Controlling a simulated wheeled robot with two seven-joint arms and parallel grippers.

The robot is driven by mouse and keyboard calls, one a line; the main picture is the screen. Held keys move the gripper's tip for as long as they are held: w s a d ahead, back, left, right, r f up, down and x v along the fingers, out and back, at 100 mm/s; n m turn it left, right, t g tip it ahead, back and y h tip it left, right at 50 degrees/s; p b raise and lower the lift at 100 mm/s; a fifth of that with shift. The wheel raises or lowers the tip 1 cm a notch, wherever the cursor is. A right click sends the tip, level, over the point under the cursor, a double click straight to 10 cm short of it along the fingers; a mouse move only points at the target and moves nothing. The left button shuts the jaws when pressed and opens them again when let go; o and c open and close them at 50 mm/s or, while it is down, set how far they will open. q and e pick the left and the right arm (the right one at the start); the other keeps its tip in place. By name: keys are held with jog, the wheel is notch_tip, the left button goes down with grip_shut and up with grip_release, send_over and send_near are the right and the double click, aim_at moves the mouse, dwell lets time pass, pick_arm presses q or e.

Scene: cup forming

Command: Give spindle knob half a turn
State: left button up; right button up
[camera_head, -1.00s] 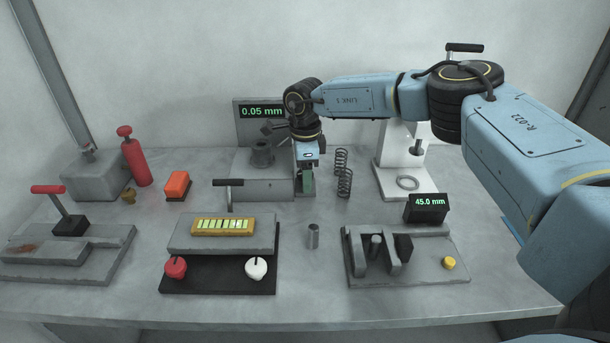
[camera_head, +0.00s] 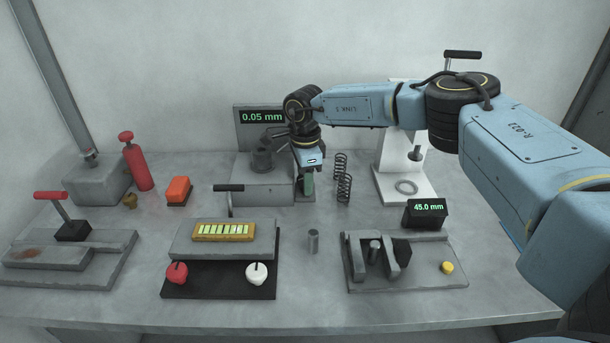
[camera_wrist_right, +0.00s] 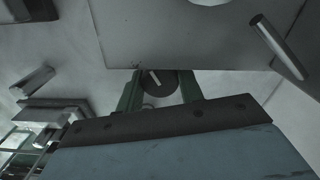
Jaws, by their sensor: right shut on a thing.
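The spindle knob (camera_wrist_right: 158,82) is a dark round knob with a pale line across its face, seen in the right wrist view. It sits between the two green fingers of my right gripper (camera_wrist_right: 160,90), which is shut on it. In the head view, my right gripper (camera_head: 306,186) reaches down at the front right of the grey spindle unit (camera_head: 262,187), and the knob is hidden there. The display (camera_head: 262,116) behind the unit reads 0.05 mm. My left gripper is not in view.
A white stand (camera_head: 392,180) is farther right. A black lever (camera_head: 229,188) rises in front on the left. A small metal cylinder (camera_head: 313,241) stands on the clear table in front.

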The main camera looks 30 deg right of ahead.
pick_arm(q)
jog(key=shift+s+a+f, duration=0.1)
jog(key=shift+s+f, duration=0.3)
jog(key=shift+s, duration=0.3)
pick_arm(e)
jog(key=shift+n, duration=0.7)
jog(key=o, duration=1)
